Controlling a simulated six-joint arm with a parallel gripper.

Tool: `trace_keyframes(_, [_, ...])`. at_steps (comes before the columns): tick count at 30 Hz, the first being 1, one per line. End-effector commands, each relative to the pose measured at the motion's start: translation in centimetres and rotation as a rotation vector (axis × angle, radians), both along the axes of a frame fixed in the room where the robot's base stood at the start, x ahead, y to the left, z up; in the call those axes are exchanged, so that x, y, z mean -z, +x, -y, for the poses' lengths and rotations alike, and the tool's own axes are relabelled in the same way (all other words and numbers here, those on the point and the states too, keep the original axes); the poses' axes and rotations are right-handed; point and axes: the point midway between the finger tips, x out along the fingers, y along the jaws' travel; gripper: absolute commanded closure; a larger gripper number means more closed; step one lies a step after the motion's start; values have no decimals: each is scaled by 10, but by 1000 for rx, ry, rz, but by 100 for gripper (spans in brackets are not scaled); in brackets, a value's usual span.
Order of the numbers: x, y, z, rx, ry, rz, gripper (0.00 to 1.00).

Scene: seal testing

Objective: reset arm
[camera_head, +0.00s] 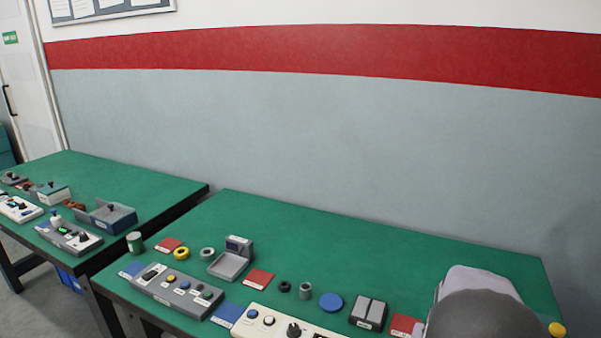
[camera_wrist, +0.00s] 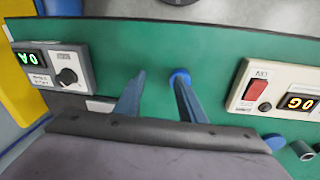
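My gripper (camera_wrist: 160,78) shows in the wrist view with its two blue-grey fingers spread apart. Only bare green table (camera_wrist: 155,100) shows between them. A blue round piece (camera_wrist: 180,74) shows at the right fingertip; I cannot tell whether the finger touches it. In the head view my arm fills the lower right corner, and the gripper is hidden.
In the wrist view, a grey box with a knob (camera_wrist: 68,77) is left and a cream box with a red switch (camera_wrist: 257,89) right. The head view shows a control panel (camera_head: 177,290), a grey tray (camera_head: 228,266), a blue disc (camera_head: 331,302) and grey blocks (camera_head: 368,312). The table's back is clear.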

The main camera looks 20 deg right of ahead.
Motion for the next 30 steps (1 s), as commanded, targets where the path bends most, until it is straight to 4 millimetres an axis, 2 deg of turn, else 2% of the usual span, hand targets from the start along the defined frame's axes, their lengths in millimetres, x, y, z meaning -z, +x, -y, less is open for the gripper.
trace_keyframes(1, [2, -1, -20, -49, 31, -8, 63])
trace_keyframes(8, [2, 1, -117, -261, 147, -37, 63])
trace_keyframes(12, [-9, 0, -172, -399, 182, -58, 63])
trace_keyframes(15, [-22, 1, -205, -529, 183, -69, 63])
trace_keyframes(21, [-49, 16, -250, -749, 155, -53, 63])
trace_keyframes(24, [-56, 19, -264, -817, 149, -48, 63])
trace_keyframes(30, [-60, 20, -277, -873, 147, -52, 63])
